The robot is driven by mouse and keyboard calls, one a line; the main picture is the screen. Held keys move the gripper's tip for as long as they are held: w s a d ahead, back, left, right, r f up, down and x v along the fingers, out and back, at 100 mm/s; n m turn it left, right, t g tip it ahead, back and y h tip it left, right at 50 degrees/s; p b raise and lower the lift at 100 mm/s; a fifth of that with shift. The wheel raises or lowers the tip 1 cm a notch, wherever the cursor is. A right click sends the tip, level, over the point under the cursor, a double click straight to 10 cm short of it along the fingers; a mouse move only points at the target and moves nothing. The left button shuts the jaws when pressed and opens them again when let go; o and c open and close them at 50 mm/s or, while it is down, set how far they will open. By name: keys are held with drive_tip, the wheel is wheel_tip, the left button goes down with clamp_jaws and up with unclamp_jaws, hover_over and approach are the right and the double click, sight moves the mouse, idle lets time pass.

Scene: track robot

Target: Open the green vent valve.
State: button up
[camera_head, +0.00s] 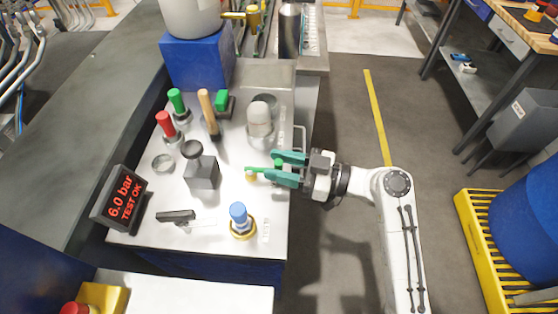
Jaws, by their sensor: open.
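The green vent valve (257,169) looks like a small green lever on a brass fitting, near the right edge of the pale bench top. My gripper (272,167) reaches in from the right with its two teal fingers apart. The fingertips are beside the valve, and part of the green handle shows between them. The lower finger lies close to the brass fitting. I cannot tell whether either finger touches the handle. The fingers hide part of the valve.
A blue-capped brass fitting (239,217) stands in front, and a dome-topped cylinder (260,118) behind. Red (166,124) and green (177,101) upright handles, a grey block (202,172) and a display reading 6.0 bar TEST OK (122,198) stand left. Open floor lies right of the bench.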

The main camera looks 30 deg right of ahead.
drive_tip(key=shift+w+a, duration=0.2)
clamp_jaws()
idle(0.3)
